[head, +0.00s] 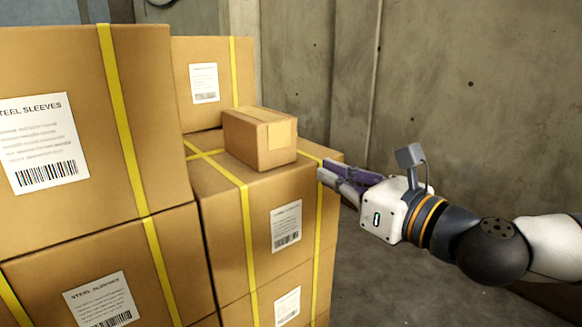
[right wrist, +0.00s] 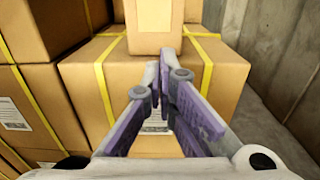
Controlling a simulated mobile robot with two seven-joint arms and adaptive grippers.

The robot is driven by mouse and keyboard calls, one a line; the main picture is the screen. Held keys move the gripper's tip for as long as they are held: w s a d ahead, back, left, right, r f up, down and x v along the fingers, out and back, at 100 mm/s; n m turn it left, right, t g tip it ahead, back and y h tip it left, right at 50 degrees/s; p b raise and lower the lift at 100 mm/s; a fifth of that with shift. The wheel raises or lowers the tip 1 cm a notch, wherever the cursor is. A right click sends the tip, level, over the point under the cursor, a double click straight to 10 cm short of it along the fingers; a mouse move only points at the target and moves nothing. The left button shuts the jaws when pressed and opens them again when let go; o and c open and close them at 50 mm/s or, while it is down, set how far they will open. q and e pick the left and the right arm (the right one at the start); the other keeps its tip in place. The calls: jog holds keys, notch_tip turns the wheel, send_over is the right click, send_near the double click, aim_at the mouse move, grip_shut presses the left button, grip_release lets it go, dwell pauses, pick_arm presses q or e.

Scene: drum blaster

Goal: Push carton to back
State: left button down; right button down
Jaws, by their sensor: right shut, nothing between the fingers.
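A small brown carton (head: 259,139) with a tan tape patch sits on top of a larger yellow-strapped box (head: 222,196) in the head view. It also shows in the right wrist view (right wrist: 155,28), straight beyond the fingertips. My right gripper (head: 324,168) comes in from the right with its purple-padded fingers shut and empty. In the head view its tips are just right of the carton, near the top right edge of the strapped box. In the right wrist view the fingertips (right wrist: 164,66) overlap the carton's lower edge; I cannot tell whether they touch it. My left gripper is not in view.
Large labelled boxes (head: 85,75) are stacked at the left, higher than the carton's support. Another strapped box (head: 216,72) stands behind the carton. A concrete wall (head: 480,90) runs along the back and right. Bare floor (head: 375,275) lies right of the stack.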

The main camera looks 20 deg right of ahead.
aim_at(284, 151)
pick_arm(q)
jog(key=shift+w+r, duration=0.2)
pick_arm(e)
jog(key=x, duration=0.9)
jog(key=shift+w+a+r, duration=0.1)
jog(key=shift+w+r, duration=0.15)
jog(key=shift+r, duration=0.05)
